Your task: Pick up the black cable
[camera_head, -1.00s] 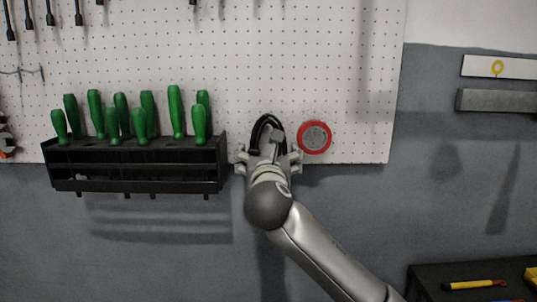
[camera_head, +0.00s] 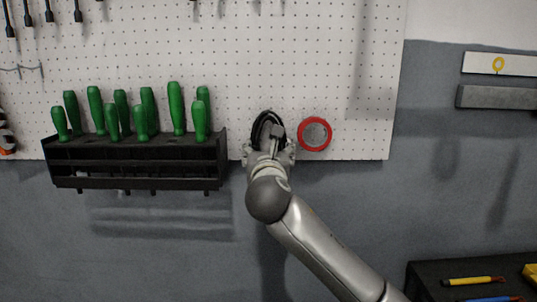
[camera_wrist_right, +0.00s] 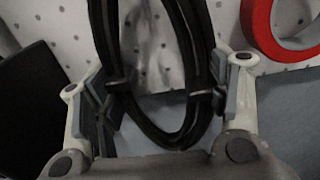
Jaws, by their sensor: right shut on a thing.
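The black cable (camera_head: 257,130) is a coil hanging at the lower edge of the white pegboard, just left of a red-rimmed roll. In the right wrist view the coiled cable (camera_wrist_right: 197,62) forms a long upright loop with small ties at its sides. My right gripper (camera_head: 269,148) is at the lower part of the coil and hides some of it in the head view. In the wrist view its fingers (camera_wrist_right: 166,98) are at the two sides of the loop, shut on it. My left gripper is not in view.
A black rack (camera_head: 135,167) with several green-handled tools stands close left of my right gripper. The red-rimmed roll (camera_head: 329,135) hangs close on the right. A dark surface with a yellow-handled tool (camera_head: 473,281) is at the lower right. The wall below the pegboard is clear.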

